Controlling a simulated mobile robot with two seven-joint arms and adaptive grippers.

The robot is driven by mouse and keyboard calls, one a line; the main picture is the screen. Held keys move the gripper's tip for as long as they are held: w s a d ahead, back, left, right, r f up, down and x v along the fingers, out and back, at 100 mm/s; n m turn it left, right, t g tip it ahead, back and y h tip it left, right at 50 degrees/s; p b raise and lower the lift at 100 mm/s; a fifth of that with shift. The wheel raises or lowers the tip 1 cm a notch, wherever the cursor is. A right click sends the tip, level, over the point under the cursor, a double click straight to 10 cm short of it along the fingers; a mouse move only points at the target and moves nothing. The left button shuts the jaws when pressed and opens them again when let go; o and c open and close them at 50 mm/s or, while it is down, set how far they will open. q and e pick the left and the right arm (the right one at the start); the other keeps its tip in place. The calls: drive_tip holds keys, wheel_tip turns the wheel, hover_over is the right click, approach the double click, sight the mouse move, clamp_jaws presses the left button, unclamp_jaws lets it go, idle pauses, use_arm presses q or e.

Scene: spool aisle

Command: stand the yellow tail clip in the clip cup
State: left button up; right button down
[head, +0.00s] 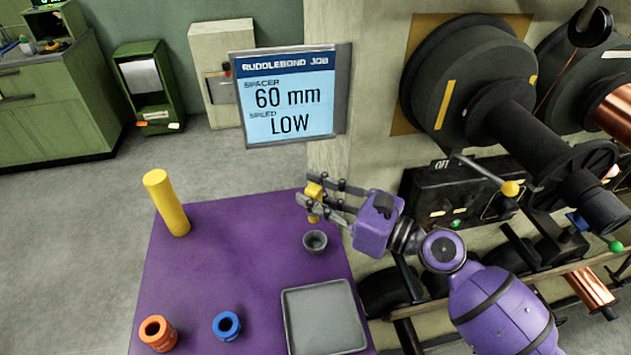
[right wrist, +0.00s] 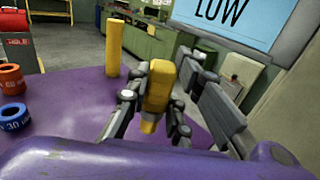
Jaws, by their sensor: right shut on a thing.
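The yellow tail clip (head: 314,192) is between the fingers of my right gripper (head: 312,203), which is shut on it. In the right wrist view the clip (right wrist: 158,88) stands roughly upright between the fingertips (right wrist: 155,100). The small dark grey cup (head: 315,242) sits on the purple table top (head: 215,265), just below the clip in the head view. The gripper appears to hold the clip above the table, apart from the cup. The cup does not show in the right wrist view. My left gripper is not in view.
A tall yellow cylinder (head: 167,203) stands at the table's far left corner. An orange ring (head: 157,333), a blue ring (head: 227,325) and a grey tray (head: 324,318) are along the front. A job sign (head: 290,95) rises behind; spool machinery (head: 465,85) is at right. The table's middle is clear.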

sight(317, 221)
drive_tip(key=shift+s+r, duration=0.15)
drive_tip(key=shift+s, duration=0.2)
drive_tip(key=shift+d, duration=0.1)
wheel_tip(317, 221, down, 2)
drive_tip(key=shift+f+b, duration=0.2)
drive_tip(key=shift+b, duration=0.3)
wheel_tip(317, 221, down, 2)
drive_tip(key=shift+f+b, duration=0.25)
drive_tip(key=shift+b, duration=0.5)
drive_tip(key=shift+f+b, duration=0.4)
drive_tip(key=shift+f, duration=0.7)
use_arm(q)
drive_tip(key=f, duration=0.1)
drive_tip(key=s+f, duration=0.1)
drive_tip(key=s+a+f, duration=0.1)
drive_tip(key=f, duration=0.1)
drive_tip(key=shift+b, duration=0.35)
use_arm(e)
drive_tip(key=shift+f, duration=0.1)
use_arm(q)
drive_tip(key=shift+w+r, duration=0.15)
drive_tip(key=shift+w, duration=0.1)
